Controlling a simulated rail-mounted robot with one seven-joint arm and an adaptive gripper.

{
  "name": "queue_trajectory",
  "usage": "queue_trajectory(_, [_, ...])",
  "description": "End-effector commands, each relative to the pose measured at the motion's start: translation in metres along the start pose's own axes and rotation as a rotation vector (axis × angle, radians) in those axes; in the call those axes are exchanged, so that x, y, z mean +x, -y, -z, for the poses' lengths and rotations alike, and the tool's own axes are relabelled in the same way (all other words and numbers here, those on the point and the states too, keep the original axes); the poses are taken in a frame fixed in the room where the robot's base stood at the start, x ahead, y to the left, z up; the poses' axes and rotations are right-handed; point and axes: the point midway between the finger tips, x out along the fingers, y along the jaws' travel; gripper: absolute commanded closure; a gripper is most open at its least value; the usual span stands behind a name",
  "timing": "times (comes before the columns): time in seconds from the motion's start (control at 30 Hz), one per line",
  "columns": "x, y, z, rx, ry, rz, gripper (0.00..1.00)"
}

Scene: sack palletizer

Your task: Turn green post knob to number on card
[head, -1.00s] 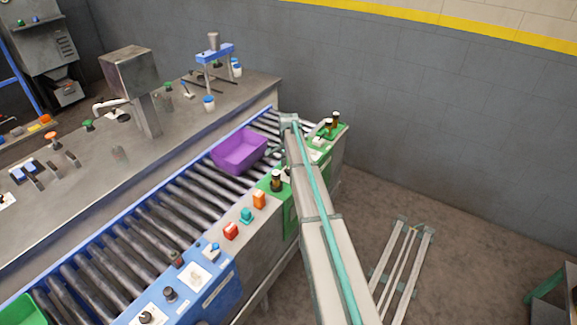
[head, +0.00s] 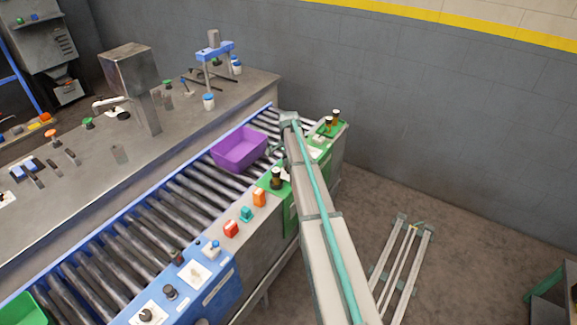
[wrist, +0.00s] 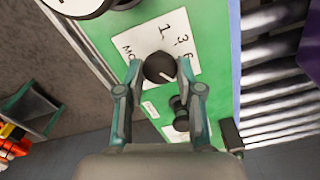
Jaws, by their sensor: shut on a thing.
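A round black knob (wrist: 158,70) with a white pointer line stands on the green panel (wrist: 218,55) in the wrist view. A white dial plate (wrist: 128,44) behind it shows a 1, a 3 and a partly cut-off number. The pointer line slants towards the lower right in the picture. My gripper (wrist: 160,66) is shut on this knob, one finger at each side. In the head view my arm covers much of the green post panel (head: 324,145), and the gripper's hold is hidden there. I cannot read a number card in either view.
A second black knob or handle (wrist: 180,112) stands close to the fingers. A purple bin (head: 239,149) sits on the roller conveyor (head: 190,195) beside the green panel. Orange (head: 259,198), teal and red buttons line the conveyor's near side.

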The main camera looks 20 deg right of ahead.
Motion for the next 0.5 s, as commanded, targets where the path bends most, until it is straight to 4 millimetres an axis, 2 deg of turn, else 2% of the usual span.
queue_trajectory(0.27, [0.0026,0.0001,0.0001,-0.155,0.0,0.0,0.98])
queue_trajectory(0.5, [0.0023,0.0003,0.0001,-0.371,0.0,0.0,0.98])
